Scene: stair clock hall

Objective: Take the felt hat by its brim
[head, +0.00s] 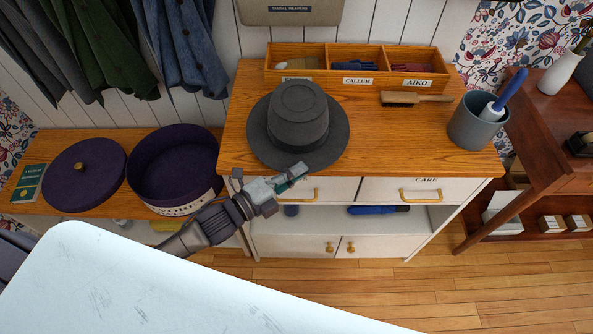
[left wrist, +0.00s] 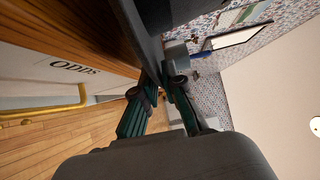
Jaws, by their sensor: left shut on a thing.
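The grey felt hat (head: 298,112) sits crown up on the wooden top of the white cabinet (head: 235,148), its brim reaching the front edge. My left gripper (head: 297,173) comes from the front left and is shut on the near edge of the brim. In the left wrist view the dark brim (left wrist: 143,35) runs down between the green fingertips (left wrist: 161,82). The hat looks level, and I cannot tell whether it is lifted. My right gripper is not in view.
Behind the hat stands a three-part wooden tray (head: 357,91). Drawer handles (head: 420,196) project in front.

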